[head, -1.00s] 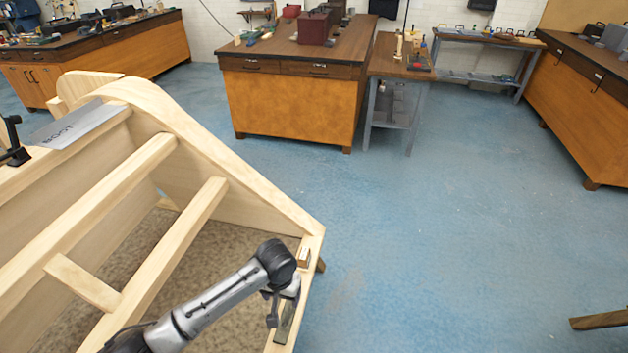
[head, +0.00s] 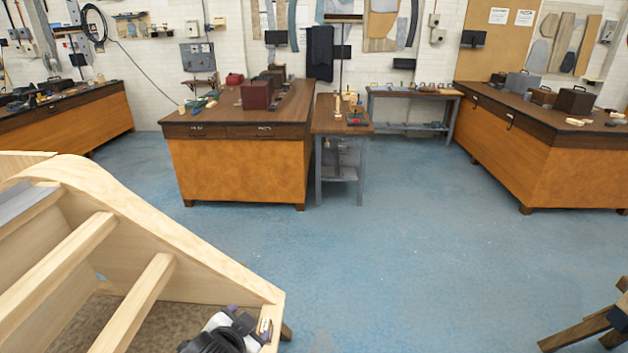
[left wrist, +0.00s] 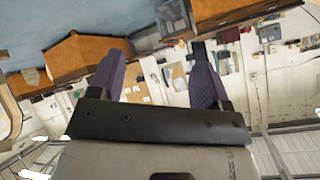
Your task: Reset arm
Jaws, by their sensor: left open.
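My left gripper (left wrist: 160,72) shows in the left wrist view, with its two dark purple fingers wide apart and nothing between them. Behind it the room appears upside down, with the benches and the wall. In the head view only a grey and black part of one of my arms shows at the bottom, by the near corner of the wooden bodyframe (head: 190,234). My right gripper is not in view.
The pale wooden bodyframe fills the lower left. Wooden benches stand at the back left, centre (head: 235,172) and right (head: 545,150), with a small grey-legged table (head: 340,127) beside the central one. A wooden piece (head: 590,330) is at lower right. The blue floor (head: 420,250) between is clear.

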